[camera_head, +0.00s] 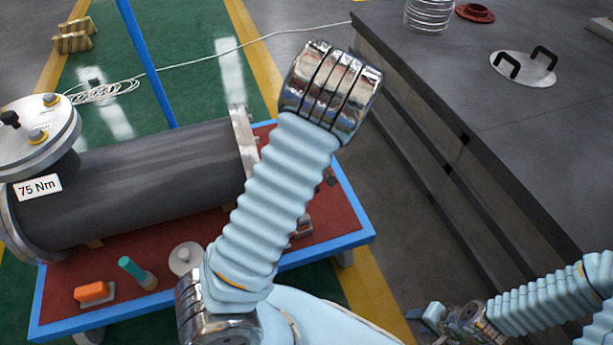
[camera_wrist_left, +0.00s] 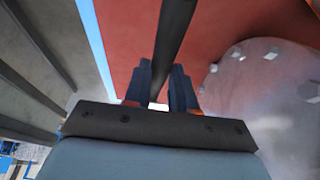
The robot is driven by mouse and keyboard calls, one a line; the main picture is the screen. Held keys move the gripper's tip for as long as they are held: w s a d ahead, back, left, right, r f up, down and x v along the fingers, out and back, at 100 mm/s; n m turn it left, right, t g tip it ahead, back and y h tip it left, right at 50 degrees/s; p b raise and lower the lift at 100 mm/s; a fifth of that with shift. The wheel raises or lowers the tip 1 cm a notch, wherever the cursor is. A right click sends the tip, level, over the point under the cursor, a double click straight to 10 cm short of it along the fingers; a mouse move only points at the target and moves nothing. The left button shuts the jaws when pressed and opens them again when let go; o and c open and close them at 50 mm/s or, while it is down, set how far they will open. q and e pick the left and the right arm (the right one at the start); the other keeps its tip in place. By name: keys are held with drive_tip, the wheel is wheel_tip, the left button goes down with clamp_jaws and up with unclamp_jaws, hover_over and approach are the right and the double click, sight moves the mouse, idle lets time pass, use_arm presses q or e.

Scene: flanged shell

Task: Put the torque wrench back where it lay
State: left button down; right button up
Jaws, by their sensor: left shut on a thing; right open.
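A dark straight bar, which looks like the torque wrench's shaft (camera_wrist_left: 175,32), runs up the left wrist view from between my left fingers. My left gripper (camera_wrist_left: 161,82) is shut on it, over a red surface. In the head view my left arm crosses the middle and hides the left gripper and most or all of the wrench. My right gripper (camera_head: 436,316) is open at the lower right of the head view, beside the dark bench and away from the cart.
A blue-edged cart with a red top (camera_head: 210,226) bears a grey flanged shell (camera_head: 150,182) labelled 75 Nm. An orange block (camera_head: 91,292), a teal-handled tool (camera_head: 132,269) and a round disc (camera_head: 185,257) lie in front. A dark bench (camera_head: 450,70) bears a two-handled lid (camera_head: 523,70).

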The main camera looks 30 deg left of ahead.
use_arm(q)
drive_tip(key=f, duration=0.1)
drive_tip(key=w+a, duration=0.1)
drive_tip(key=w+f, duration=0.1)
drive_tip(key=shift+a+f+b, duration=0.25)
drive_tip(key=shift+f+b, duration=0.05)
drive_tip(key=shift+f, duration=0.05)
wheel_tip(320, 180, down, 3)
drive_tip(key=shift+b, duration=0.3)
drive_tip(key=c, duration=0.9)
unclamp_jaws()
drive_tip(key=p+v, duration=0.3)
drive_tip(key=v, duration=0.9)
drive_tip(key=shift+s+d, duration=0.1)
